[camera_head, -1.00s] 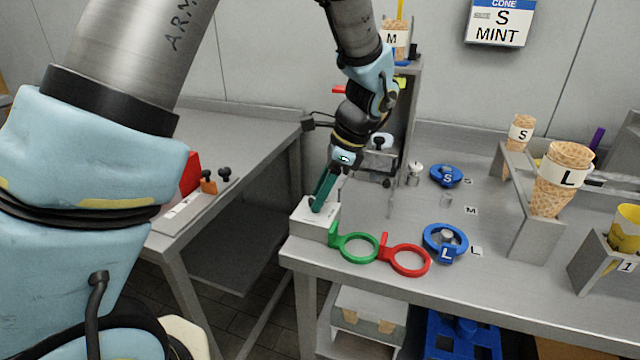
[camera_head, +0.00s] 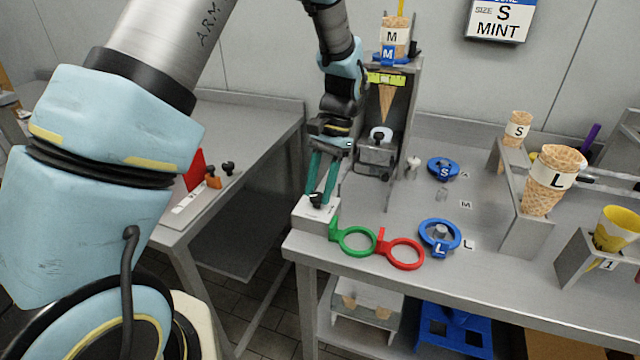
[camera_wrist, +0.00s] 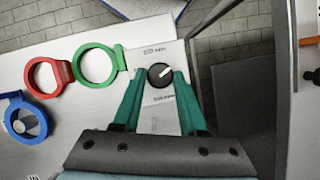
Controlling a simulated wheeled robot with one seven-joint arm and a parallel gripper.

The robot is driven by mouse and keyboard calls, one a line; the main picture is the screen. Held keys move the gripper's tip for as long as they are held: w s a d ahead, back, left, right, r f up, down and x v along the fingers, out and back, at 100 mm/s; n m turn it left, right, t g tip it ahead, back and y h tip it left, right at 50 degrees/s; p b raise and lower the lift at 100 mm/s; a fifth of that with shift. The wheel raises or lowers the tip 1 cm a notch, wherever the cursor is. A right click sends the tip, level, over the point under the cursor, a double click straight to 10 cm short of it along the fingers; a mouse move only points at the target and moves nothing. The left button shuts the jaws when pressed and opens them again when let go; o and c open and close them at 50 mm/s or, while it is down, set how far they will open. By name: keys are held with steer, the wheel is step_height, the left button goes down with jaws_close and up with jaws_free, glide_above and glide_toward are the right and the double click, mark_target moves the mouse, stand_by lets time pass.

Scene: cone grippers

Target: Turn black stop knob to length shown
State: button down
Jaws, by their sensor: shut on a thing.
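The black knob (camera_head: 316,200) sits on top of a small white-grey box (camera_head: 312,222) at the table's front left corner. My gripper (camera_head: 318,196) points down with its teal fingers on either side of the knob, shut on it. In the wrist view the knob (camera_wrist: 160,75) shows a white pointer line aimed to the upper right, between the fingertips (camera_wrist: 160,80). Small print on the box top is too small to read surely. A wall sign (camera_head: 497,22) reads size S, MINT.
Green (camera_head: 354,240) and red (camera_head: 402,253) rings lie right beside the box. Blue rings marked L (camera_head: 440,237) and S (camera_head: 443,169) are farther right. A stand (camera_head: 408,130) holds an M cone (camera_head: 387,100) behind. Another table (camera_head: 215,235) stands left, across a gap.

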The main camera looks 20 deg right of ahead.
steer(key=n+g+h, duration=0.1)
steer(key=n, duration=0.2)
steer(key=n+p, duration=0.1)
steer(key=n, duration=0.2)
steer(key=shift+w+a+g+h, duration=0.2)
steer(key=shift+g+h, duration=0.2)
steer(key=n+h, duration=0.1)
steer(key=n, duration=0.2)
steer(key=n+h, duration=0.1)
steer(key=n, duration=0.2)
steer(key=shift+a, duration=0.2)
steer(key=shift+g, duration=0.3)
steer(key=shift+c, duration=2.2)
jaws_free()
steer(key=b+v, duration=0.2)
steer(key=v, duration=0.9)
steer(key=shift+s+a, duration=0.1)
